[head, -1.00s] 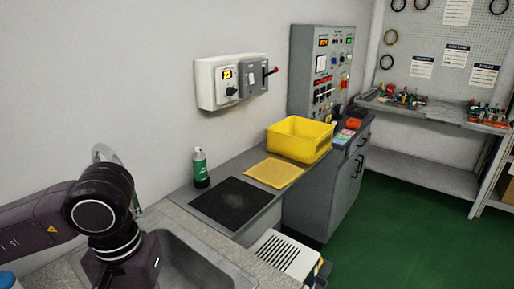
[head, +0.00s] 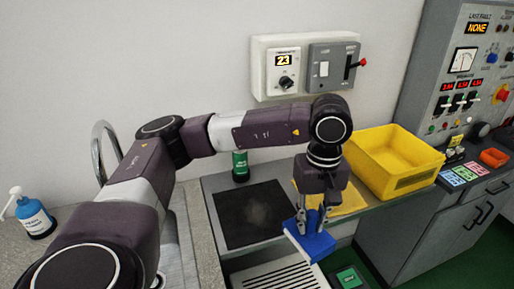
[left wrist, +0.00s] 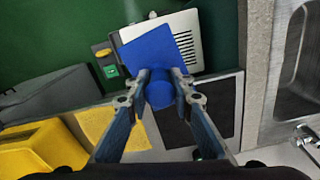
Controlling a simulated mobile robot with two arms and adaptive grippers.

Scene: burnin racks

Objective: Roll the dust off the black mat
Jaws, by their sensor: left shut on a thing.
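In the left wrist view part of the mat (left wrist: 217,108) shows right of the fingers. My left gripper (head: 312,216) points down, right of the mat, near the counter's front edge. In the left wrist view the left gripper (left wrist: 160,82) is shut on the round handle of a blue tool (left wrist: 157,47) with a flat rectangular blue face. The tool (head: 309,243) hangs tilted and apart from the mat. My right gripper is out of view.
A yellow mat (head: 348,200) and a yellow bin (head: 392,166) stand right of the black mat. A green bottle (head: 240,168) stands behind it. A white slotted unit (head: 280,273) is below the counter's front. A sink and tap (head: 97,150) are at left.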

